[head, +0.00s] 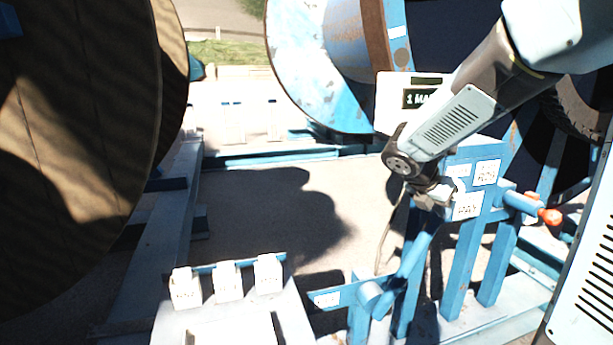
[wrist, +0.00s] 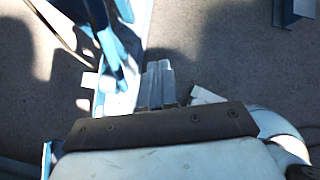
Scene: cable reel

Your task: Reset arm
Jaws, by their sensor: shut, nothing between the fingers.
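My gripper (head: 436,198) is at the end of my arm, in the right half of the head view, in front of a blue post stand with white labels (head: 470,190). I cannot tell whether it touches the stand. In the wrist view its fingers (wrist: 157,82) lie together, shut, with nothing seen between them. My arm reaches in from the upper right, bent down at the wrist.
A large brown wooden reel (head: 75,130) fills the left. A blue steel reel (head: 315,75) stands at the back. A blue lever arm (head: 405,260) and an orange-tipped handle (head: 549,216) sit near the gripper. White blocks (head: 228,281) stand at the front. Shaded ground (head: 270,215) lies open between.

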